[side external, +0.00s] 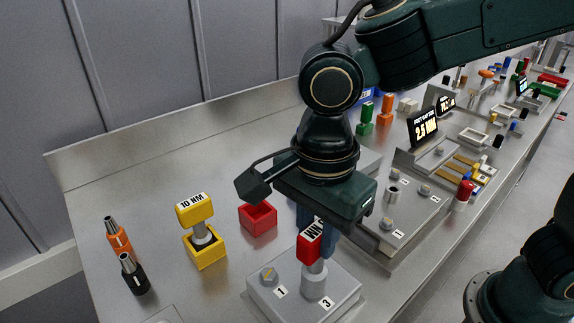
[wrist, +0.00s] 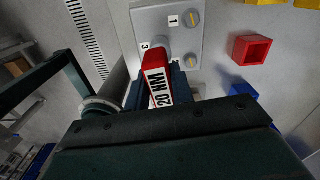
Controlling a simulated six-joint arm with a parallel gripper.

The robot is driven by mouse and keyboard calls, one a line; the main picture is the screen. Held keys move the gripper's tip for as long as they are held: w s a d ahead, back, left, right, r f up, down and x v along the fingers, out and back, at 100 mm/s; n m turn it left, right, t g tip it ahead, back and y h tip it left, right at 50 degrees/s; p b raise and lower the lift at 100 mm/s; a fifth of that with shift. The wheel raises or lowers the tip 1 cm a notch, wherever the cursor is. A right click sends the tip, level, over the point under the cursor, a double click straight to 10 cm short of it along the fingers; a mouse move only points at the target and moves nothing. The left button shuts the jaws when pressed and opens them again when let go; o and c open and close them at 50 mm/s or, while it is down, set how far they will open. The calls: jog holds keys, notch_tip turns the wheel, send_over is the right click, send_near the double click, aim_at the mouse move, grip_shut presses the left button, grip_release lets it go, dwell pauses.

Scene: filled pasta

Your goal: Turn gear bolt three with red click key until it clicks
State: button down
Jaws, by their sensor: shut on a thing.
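The red click key (side external: 310,246), labelled 20 NM in the wrist view (wrist: 157,85), stands upright with its grey socket down at the number 3 position of the grey gear plate (side external: 340,296). My gripper (side external: 318,222) is shut on the key's red head from above; its blue fingers also show in the wrist view (wrist: 160,95). Bolt three is hidden under the socket, so I cannot tell how fully it is seated. Bolt one (side external: 268,275), with a yellow mark, is bare on the plate; it also shows in the wrist view (wrist: 192,18).
The red holder (side external: 258,218) is empty. A yellow 10 NM key (side external: 196,210) stands in its yellow holder (side external: 206,258). Orange (side external: 118,238) and black (side external: 133,275) tools stand at the left. Another bolted plate (side external: 408,205) lies right of my gripper. Bare steel bench lies between the holders.

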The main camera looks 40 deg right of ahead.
jog(key=shift+r, duration=2.35)
jog(key=shift+w, duration=0.15)
